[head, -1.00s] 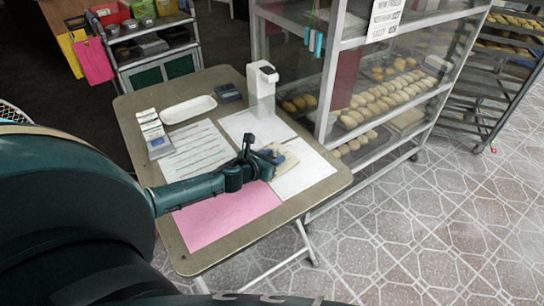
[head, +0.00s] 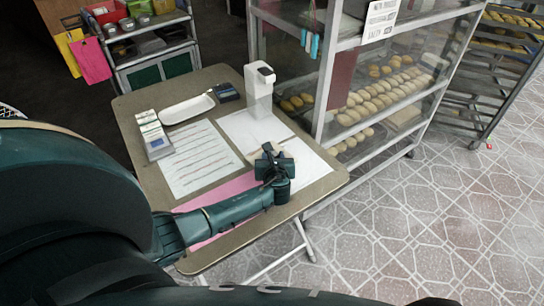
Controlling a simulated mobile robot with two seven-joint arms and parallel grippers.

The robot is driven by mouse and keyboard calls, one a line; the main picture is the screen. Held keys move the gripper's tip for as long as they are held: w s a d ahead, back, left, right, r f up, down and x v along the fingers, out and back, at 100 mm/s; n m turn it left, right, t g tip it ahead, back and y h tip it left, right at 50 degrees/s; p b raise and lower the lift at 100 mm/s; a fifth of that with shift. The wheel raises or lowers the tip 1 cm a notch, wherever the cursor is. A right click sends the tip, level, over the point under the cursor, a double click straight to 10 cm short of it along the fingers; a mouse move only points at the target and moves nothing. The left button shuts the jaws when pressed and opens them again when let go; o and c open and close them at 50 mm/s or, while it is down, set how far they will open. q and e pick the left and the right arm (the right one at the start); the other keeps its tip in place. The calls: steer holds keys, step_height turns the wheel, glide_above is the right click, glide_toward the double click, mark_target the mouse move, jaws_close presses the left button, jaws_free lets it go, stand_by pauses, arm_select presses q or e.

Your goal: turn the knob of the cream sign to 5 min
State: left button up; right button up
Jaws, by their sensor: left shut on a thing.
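The cream sign (head: 256,158) lies on the white sheets at the right part of the folding table. Only a small pale part of it shows beside my gripper, and its knob and any markings are hidden. My left gripper (head: 269,152) is over the sign, its fingers shut at the knob. The knob's setting cannot be read. My right gripper is not in view.
The table (head: 128,120) also holds a white dispenser (head: 258,92), a white tray (head: 186,110), a small dark device (head: 227,92), a card-holding device (head: 153,135) and a pink sheet (head: 205,240). A glass bread rack (head: 345,130) stands close on the right.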

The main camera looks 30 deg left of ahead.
arm_select(q)
steer(key=shift+w+n+g+y, duration=0.1)
steer(key=shift+n+g+y, duration=0.3)
steer(key=shift+n+y, duration=0.2)
steer(key=o, duration=1)
steer(key=p+v, duration=0.2)
steer(key=v, duration=1.1)
steer(key=shift+r, duration=0.1)
